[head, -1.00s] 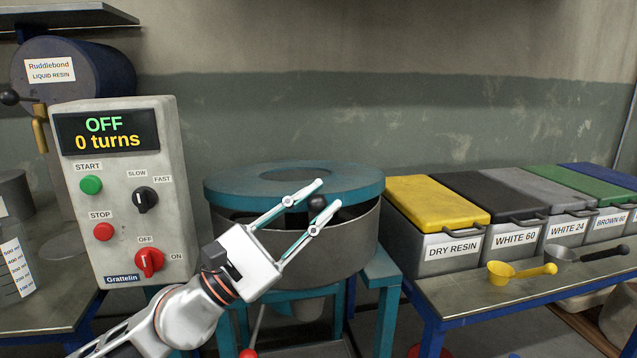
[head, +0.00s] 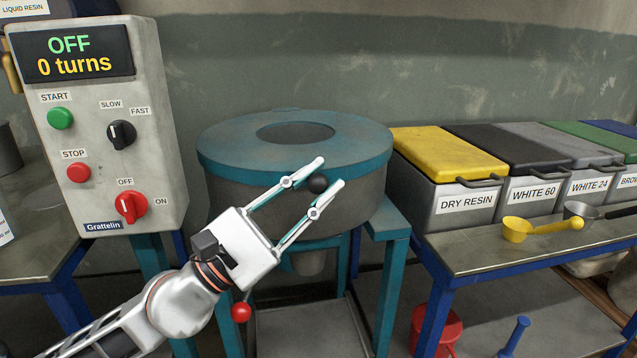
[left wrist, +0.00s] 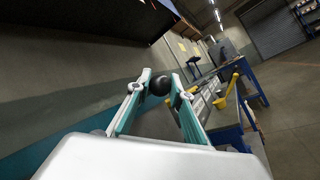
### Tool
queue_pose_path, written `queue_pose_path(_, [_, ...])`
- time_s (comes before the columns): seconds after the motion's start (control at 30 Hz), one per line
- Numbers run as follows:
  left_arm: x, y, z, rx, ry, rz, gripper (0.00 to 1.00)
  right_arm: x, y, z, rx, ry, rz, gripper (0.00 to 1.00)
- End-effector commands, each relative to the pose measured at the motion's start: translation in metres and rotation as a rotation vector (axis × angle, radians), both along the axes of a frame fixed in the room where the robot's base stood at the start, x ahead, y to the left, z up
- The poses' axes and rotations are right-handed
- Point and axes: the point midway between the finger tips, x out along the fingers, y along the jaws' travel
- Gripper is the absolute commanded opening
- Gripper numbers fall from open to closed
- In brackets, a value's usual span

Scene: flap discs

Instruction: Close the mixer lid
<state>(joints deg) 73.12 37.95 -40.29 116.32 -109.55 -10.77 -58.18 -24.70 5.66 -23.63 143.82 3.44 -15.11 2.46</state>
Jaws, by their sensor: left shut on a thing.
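The mixer is a round grey drum (head: 228,197) on a teal stand. Its teal lid (head: 355,142), a ring with a round hole in the middle, lies level on the drum's rim with no gap that I can see. A black ball knob (head: 318,184) stands at the lid's front edge. My left gripper (head: 330,174) is in front of the drum, its two fingers shut on the knob. The left wrist view also shows the knob (left wrist: 160,86) between the fingertips. My right gripper is not in view.
A control box (head: 112,130) reading OFF, 0 turns stands at the left. At the right, a bench (head: 480,236) holds lidded bins, the nearest being the yellow-lidded dry resin bin (head: 452,153), and a yellow scoop (head: 540,226). A red bucket (head: 436,330) sits below.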

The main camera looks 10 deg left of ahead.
Motion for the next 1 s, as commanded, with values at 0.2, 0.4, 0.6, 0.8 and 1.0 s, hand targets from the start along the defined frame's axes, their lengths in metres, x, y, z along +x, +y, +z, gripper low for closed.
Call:
queue_pose_path(0.2, [0.001, -0.002, -0.015, 0.009, 0.025, -0.004, 0.38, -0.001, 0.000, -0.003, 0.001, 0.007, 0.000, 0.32])
queue_pose_path(0.4, [0.001, -0.001, -0.012, 0.007, 0.020, -0.003, 0.38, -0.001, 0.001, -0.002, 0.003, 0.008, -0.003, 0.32])
queue_pose_path(0.6, [-0.007, 0.008, -0.017, 0.009, 0.016, -0.001, 0.38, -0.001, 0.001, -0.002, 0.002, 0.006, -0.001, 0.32])
queue_pose_path(0.8, [-0.027, 0.031, -0.034, 0.012, 0.019, -0.001, 0.38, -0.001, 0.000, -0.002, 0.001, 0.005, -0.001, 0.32])
queue_pose_path(1.0, [-0.050, 0.056, -0.054, 0.012, 0.021, 0.000, 0.38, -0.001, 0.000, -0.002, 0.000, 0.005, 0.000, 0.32])
